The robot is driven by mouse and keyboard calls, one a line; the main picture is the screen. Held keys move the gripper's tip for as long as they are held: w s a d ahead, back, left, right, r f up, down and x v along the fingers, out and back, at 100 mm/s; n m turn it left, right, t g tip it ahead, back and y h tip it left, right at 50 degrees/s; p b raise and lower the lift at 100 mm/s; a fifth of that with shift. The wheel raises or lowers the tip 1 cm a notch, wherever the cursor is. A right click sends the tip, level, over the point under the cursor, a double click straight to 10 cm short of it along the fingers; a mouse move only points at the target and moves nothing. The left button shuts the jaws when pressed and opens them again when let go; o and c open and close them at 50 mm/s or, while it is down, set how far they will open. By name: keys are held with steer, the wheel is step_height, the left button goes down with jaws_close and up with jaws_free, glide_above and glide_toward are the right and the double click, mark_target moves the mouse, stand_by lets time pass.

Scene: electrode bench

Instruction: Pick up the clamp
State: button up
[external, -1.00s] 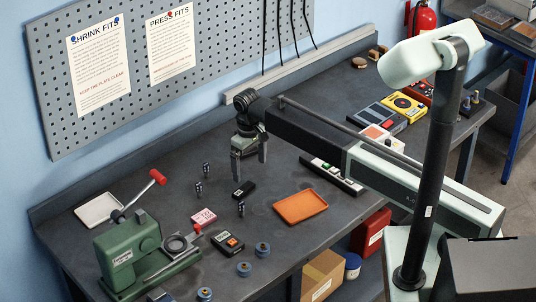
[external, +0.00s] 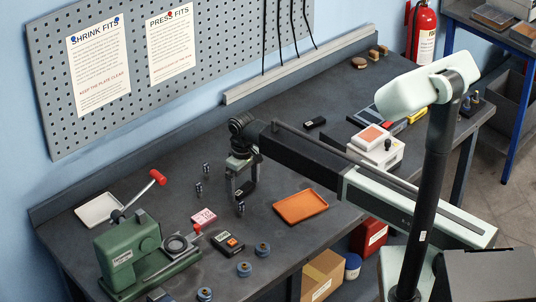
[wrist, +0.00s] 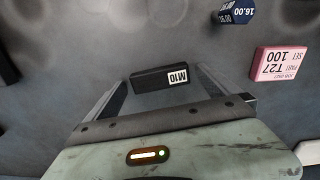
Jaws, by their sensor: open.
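No thing in view is plainly marked as a clamp. A small black block (wrist: 152,79) with a white M10 label lies on the dark bench in the wrist view. My gripper (wrist: 161,84) is open, with one finger at either side of this block and a gap at each side. I cannot tell how far the fingertips are above the bench.
A pink box (wrist: 277,66) and a dark blue hexagonal piece (wrist: 238,12) lie right of the block in the wrist view. The orange tray (external: 301,207) is right of my gripper. A green press (external: 130,250) stands front left. Another black block (external: 316,122) lies farther back.

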steer(key=shift+f, duration=0.15)
steer(key=shift+c, duration=0.9)
steer(key=c, duration=1.6)
